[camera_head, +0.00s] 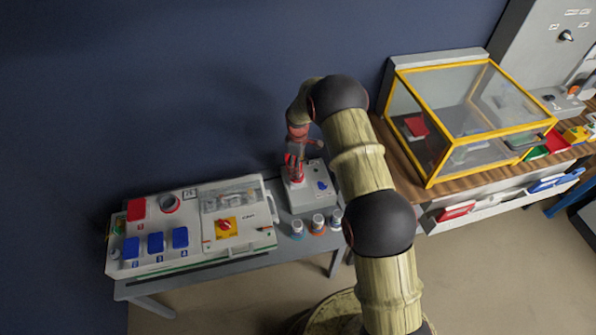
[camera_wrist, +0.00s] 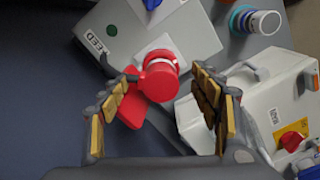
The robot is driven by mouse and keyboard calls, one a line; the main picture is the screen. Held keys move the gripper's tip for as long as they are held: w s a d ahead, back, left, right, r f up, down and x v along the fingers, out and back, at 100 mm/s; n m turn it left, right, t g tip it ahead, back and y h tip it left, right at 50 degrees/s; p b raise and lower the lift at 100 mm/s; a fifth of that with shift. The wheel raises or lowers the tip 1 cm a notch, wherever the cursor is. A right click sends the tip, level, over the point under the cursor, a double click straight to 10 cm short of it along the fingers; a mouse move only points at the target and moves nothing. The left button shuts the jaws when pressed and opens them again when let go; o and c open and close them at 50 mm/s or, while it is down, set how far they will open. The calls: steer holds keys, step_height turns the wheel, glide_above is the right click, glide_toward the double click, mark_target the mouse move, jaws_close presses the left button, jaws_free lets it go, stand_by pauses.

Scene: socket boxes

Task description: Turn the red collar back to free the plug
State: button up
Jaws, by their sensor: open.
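The red collar (camera_wrist: 160,75) stands out from a grey socket box (camera_wrist: 135,35) marked FEED in the wrist view, and a red flap (camera_wrist: 132,106) lies beside it. The plug cannot be told apart from the collar. My gripper (camera_wrist: 164,84) is open, with one finger on each side of the collar. The left fingertips are close to it, and I cannot tell whether they touch. The right finger stands apart from it. In the head view, my gripper (camera_head: 293,160) is over the socket box (camera_head: 311,203), and the arm partly hides that box.
A larger socket panel (camera_head: 188,238) with red and blue covers and a rotary switch stands left on the grey table (camera_head: 200,267). Small jars (camera_head: 318,223) stand in front of the socket box. A yellow-framed clear case (camera_head: 465,115) stands on the wooden bench to the right.

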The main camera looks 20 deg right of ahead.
steer(key=shift+r, duration=1.6)
steer(key=shift+r, duration=0.15)
steer(key=s+r+m+t, duration=0.15)
steer(key=s+r, duration=0.45)
steer(key=r, duration=0.9)
steer(key=s+r+m+t, duration=0.1)
steer(key=s+r+m, duration=0.35)
steer(key=r, duration=0.95)
steer(key=s+r+m+t, duration=0.2)
steer(key=s+r, duration=0.8)
steer(key=s, duration=0.5)
steer(key=s+r+m+t, duration=0.1)
steer(key=s+m, duration=0.2)
steer(key=s, duration=1.3)
steer(key=shift+a+r, duration=0.2)
steer(key=shift+a, duration=0.1)
